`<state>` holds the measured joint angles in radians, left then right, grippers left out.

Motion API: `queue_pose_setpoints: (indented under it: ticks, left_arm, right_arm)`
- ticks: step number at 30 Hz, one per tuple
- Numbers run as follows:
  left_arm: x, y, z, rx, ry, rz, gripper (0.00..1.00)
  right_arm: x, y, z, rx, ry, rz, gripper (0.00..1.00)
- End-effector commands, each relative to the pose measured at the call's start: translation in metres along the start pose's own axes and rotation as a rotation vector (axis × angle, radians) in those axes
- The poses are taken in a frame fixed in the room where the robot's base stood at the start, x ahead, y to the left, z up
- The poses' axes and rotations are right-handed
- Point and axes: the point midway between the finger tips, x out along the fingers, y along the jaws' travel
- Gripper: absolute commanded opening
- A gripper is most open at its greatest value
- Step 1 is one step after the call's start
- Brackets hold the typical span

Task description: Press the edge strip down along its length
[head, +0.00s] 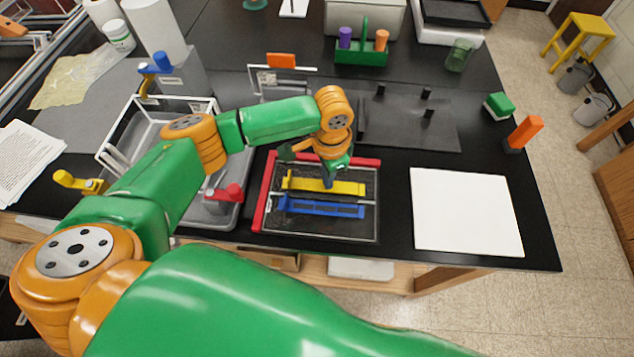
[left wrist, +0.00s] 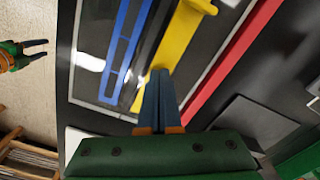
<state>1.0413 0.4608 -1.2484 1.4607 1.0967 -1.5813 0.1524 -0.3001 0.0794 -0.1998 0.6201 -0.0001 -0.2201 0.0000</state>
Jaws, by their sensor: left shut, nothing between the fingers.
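A dark panel with a thin pale frame (head: 377,215) lies on the bench, with red strips (head: 260,195) along its left and far sides. A yellow bar (head: 350,187) and a blue slotted bar (head: 300,207) lie across it. I cannot tell for sure which piece is the edge strip. My left gripper (head: 328,183) points down at the yellow bar, shut and empty. In the left wrist view its blue-grey fingertips (left wrist: 160,74) overlap the yellow bar (left wrist: 180,40); contact cannot be told. My right gripper (left wrist: 38,50) shows at the left of that view, its fingers apart, away from the panel.
A white sheet (head: 466,212) lies to the right of the panel. A grey tray (head: 220,215) with a red-handled piece (head: 228,193) stands left of it, partly behind my arm. A dark mat (head: 435,135) with small black posts lies behind. A green caddy (head: 362,52) stands farther back.

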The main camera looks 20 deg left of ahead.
Motion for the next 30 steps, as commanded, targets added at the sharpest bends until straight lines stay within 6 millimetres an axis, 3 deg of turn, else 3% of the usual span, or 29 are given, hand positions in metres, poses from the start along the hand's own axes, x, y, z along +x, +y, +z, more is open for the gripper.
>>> queue_pose_setpoints:
  ticks: [30]
  left_arm:
    - [0.0039,0.0001,0.0001,0.0,0.0,0.0,0.0]
  right_arm:
    - [-0.0039,0.0001,-0.0004,0.0,0.0,0.0,0.5]
